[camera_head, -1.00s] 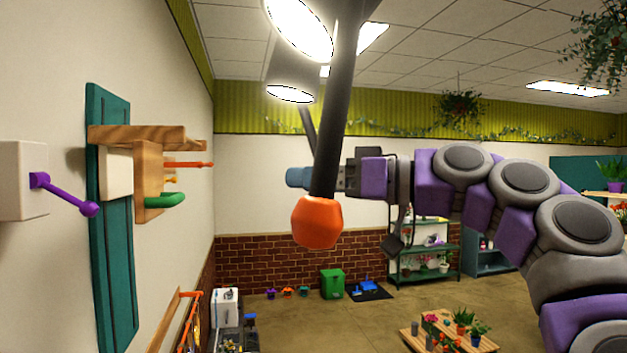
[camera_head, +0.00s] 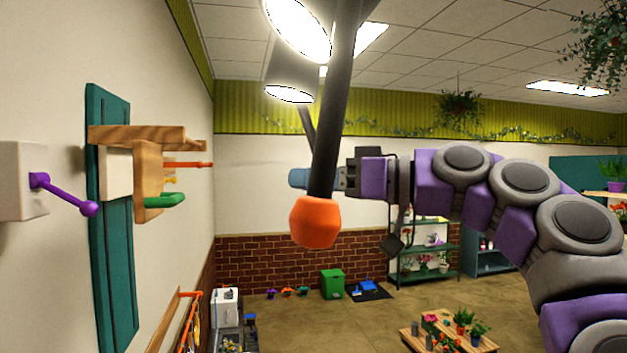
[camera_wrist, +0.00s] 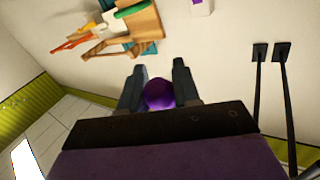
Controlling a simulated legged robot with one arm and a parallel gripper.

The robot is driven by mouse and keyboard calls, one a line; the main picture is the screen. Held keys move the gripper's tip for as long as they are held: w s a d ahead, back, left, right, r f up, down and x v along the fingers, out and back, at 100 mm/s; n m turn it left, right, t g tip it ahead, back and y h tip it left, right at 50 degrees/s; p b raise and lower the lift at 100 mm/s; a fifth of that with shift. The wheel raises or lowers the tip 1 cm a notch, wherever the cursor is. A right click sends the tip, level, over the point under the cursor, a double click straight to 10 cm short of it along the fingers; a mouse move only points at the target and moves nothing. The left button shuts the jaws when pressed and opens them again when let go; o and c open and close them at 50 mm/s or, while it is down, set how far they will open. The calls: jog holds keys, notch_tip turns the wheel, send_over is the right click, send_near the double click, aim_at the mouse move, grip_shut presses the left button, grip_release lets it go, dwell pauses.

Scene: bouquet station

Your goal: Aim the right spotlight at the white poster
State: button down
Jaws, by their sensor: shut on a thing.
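Two dark spotlights hang at the top in the head view: a near, lit spotlight (camera_head: 300,28) and a farther one (camera_head: 290,80). The near one's black rod ends in an orange knob (camera_head: 318,222). The farther one's thin rod (camera_head: 307,125) runs down behind it. My gripper (camera_head: 298,178) is behind the near rod, which hides part of it. In the wrist view my gripper (camera_wrist: 160,80) is shut on a purple ball knob (camera_wrist: 160,96), seated between the fingers. I cannot tell from the picture which spotlight this knob belongs to. I cannot make out a white poster.
A teal wall panel (camera_head: 112,270) with wooden brackets and a green peg (camera_head: 165,200) is at the left. A white box (camera_head: 22,180) with a purple lever (camera_head: 62,193) is beside it. Black wall mounts (camera_wrist: 260,52) show in the wrist view. A low plant table (camera_head: 450,340) stands below.

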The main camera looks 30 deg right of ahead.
jog(key=w+a+m+t+y+b, duration=0.2)
jog(key=a+m+t+b, duration=0.1)
jog(key=a+b, duration=0.4)
jog(key=shift+r+m+t, duration=0.15)
jog(key=shift+m+t, duration=0.25)
jog(key=shift+t, duration=0.2)
jog(key=c, duration=0.8)
grip_release()
jog(key=shift+c, duration=0.2)
